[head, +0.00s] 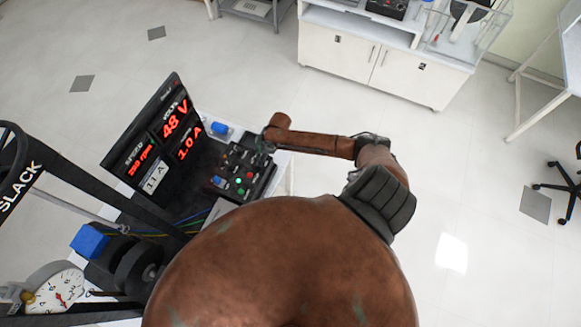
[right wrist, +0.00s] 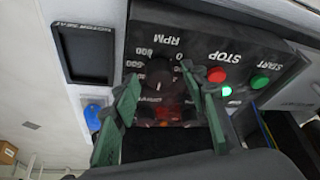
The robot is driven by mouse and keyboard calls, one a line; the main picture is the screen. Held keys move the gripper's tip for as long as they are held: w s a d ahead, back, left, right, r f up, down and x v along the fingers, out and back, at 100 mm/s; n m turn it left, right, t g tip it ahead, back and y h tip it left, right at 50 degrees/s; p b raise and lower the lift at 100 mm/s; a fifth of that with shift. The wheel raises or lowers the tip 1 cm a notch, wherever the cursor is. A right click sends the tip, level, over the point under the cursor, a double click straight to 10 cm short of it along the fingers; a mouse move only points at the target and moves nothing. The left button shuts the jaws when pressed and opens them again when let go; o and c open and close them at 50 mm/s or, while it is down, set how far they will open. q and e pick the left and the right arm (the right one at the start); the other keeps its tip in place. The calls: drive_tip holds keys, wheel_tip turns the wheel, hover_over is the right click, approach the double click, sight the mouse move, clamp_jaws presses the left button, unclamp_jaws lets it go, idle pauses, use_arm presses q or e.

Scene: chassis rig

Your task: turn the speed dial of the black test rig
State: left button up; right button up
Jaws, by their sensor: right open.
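The black test rig's control panel (head: 236,186) is left of the middle in the head view. Its speed dial (right wrist: 158,73), a dark round knob under an RPM scale, is at the upper middle of the right wrist view. My right gripper (right wrist: 162,84) is open, with one green finger on each side of the dial; I cannot tell whether either finger touches it. In the head view my right gripper (head: 252,148) is small and dark over the panel's far part, and the dial cannot be made out there. My left gripper is not in view.
A tilted display (head: 160,140) reading 48 V and 1.0 A stands behind the panel. Red STOP (right wrist: 217,75) and green START (right wrist: 260,82) buttons are close to the right finger. A MOTOR SEAT recess (right wrist: 85,50) and a blue part (right wrist: 93,115) lie left. A gauge (head: 55,292) is lower left.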

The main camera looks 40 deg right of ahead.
drive_tip(key=n+b, duration=0.2)
drive_tip(key=n+g+b, duration=0.1)
drive_tip(key=shift+w+d+f+y, duration=0.15)
drive_tip(key=shift+f+y, duration=0.1)
drive_tip(key=shift+y, duration=0.05)
drive_tip(key=b+v, duration=0.1)
drive_tip(key=v, duration=0.7)
drive_tip(key=shift+m, duration=0.9)
drive_tip(key=s+a+f, duration=0.4)
drive_tip(key=a, duration=0.1)
drive_tip(key=s+a+f+b, duration=0.1)
drive_tip(key=s+a+f, duration=0.1)
drive_tip(key=shift+s+a, duration=0.25)
drive_tip(key=shift+s, duration=0.1)
drive_tip(key=s+d+f+m+h+b, duration=0.1)
drive_tip(key=s+d+f+m+b, duration=0.2)
drive_tip(key=f, duration=0.9)
drive_tip(key=s+d+f+m+t+h+b, duration=0.1)
drive_tip(key=s+f, duration=0.5)
drive_tip(key=f, duration=0.7)
drive_tip(key=d+m+h+b, duration=0.1)
drive_tip(key=d+m+b, duration=0.1)
drive_tip(key=d+m, duration=0.1)
drive_tip(key=shift+s+f+b, duration=0.2)
drive_tip(key=shift+f+b, duration=0.05)
drive_tip(key=shift+b, duration=0.05)
drive_tip(key=shift+d, duration=0.1)
drive_tip(key=shift+c, duration=0.2)
